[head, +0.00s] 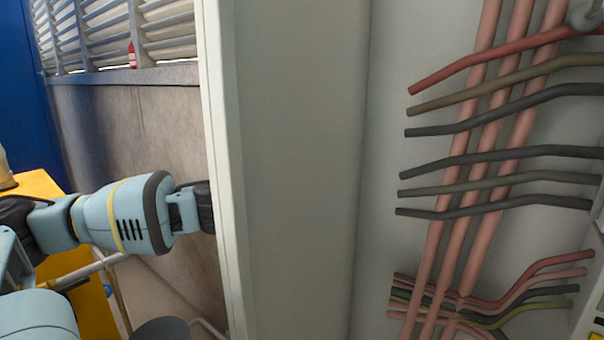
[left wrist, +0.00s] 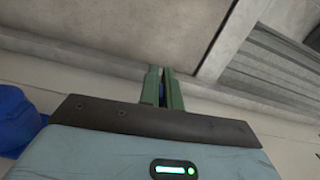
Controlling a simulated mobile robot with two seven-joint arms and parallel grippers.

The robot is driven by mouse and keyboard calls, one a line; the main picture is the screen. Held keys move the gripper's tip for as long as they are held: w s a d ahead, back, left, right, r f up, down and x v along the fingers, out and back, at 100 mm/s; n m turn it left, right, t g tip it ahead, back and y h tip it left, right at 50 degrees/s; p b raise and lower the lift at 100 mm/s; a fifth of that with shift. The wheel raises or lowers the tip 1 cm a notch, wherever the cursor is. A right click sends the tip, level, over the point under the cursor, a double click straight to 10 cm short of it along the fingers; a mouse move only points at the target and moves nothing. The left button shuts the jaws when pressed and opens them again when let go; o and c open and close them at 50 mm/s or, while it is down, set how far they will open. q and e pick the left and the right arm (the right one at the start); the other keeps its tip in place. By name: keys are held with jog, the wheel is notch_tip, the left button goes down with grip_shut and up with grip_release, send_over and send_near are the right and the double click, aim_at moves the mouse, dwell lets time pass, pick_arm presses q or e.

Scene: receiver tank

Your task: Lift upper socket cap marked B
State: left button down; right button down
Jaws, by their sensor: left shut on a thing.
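No cap with a readable B mark shows in either view. My left gripper (head: 205,206) comes in from the left in the head view and reaches the pale cabinet edge, which hides its fingertips. In the left wrist view its two green fingers (left wrist: 162,86) are close together, shut on a small dark blue thing (left wrist: 162,91). Only a narrow sliver of that thing shows between the fingers, so I cannot tell if it is the socket cap. My right gripper is in neither view.
The tall pale cabinet wall (head: 298,170) stands right beside my left gripper. Red, olive and dark grey cables (head: 500,160) cross pink pipes (head: 458,235) inside on the right. A yellow unit (head: 40,188) stands at far left, below a louvred vent (head: 120,35).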

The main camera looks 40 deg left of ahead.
pick_arm(q)
jog(key=shift+f+n+b, duration=0.3)
jog(key=shift+f+n, duration=0.2)
jog(key=shift+n, duration=0.2)
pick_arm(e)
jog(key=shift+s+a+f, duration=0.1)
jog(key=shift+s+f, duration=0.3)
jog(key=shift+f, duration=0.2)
pick_arm(q)
jog(key=c, duration=1.6)
grip_release()
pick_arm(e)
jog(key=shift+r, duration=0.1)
